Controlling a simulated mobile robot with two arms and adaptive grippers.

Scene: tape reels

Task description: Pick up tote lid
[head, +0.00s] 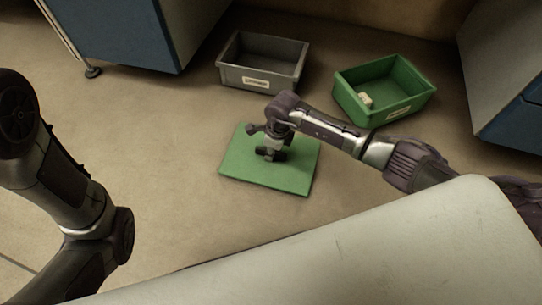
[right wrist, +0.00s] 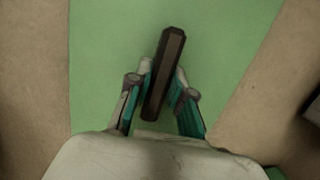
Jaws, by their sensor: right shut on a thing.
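The green tote lid (head: 290,180) lies flat on the floor in the middle of the head view, and its green face fills much of the right wrist view (right wrist: 220,40). A dark bar-shaped handle (right wrist: 165,75) stands on the lid. My right gripper (right wrist: 160,95) is directly over the lid with its fingers on both sides of the handle, shut on it. In the head view my right gripper (head: 270,153) partly hides the handle. My left arm shows at the left edge, but its gripper is out of view.
A grey tote (head: 232,75) stands behind the lid. A green tote (head: 375,112) stands behind it to the right, with a small pale object (head: 365,99) inside. Blue-fronted cabinets (head: 125,30) stand at the back left and at the right (head: 515,125). Floor left of the lid is clear.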

